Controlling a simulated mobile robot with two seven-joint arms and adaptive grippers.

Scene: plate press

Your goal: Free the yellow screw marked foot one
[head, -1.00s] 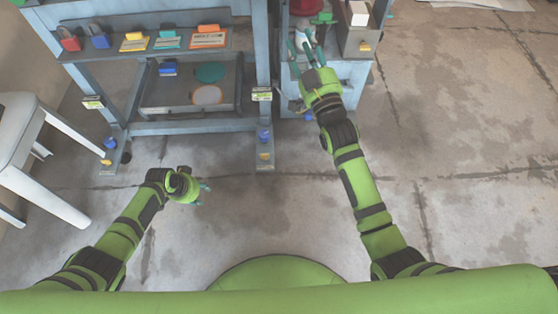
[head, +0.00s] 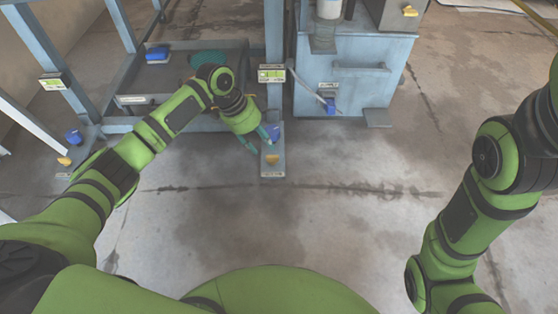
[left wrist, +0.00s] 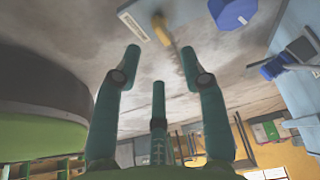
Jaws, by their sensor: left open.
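A yellow screw (head: 272,159) sits on the foot plate (head: 280,171) of the bench's right leg, in front of a blue knob (head: 273,132). A second yellow screw (head: 65,161) sits on the left foot; the foot labels are too small to read. My left gripper (head: 258,139) is open and empty, just left of and behind the right foot's screw. In the left wrist view a yellow screw (left wrist: 161,27) shows beyond the open left fingers (left wrist: 159,62), between the two upper fingertips and apart from them. My right gripper is outside both views.
The blue-grey bench leg (head: 275,40) rises behind the right foot. A blue cabinet (head: 345,85) stands to its right, with another blue knob (head: 330,106) low on its front. The concrete floor in front is clear.

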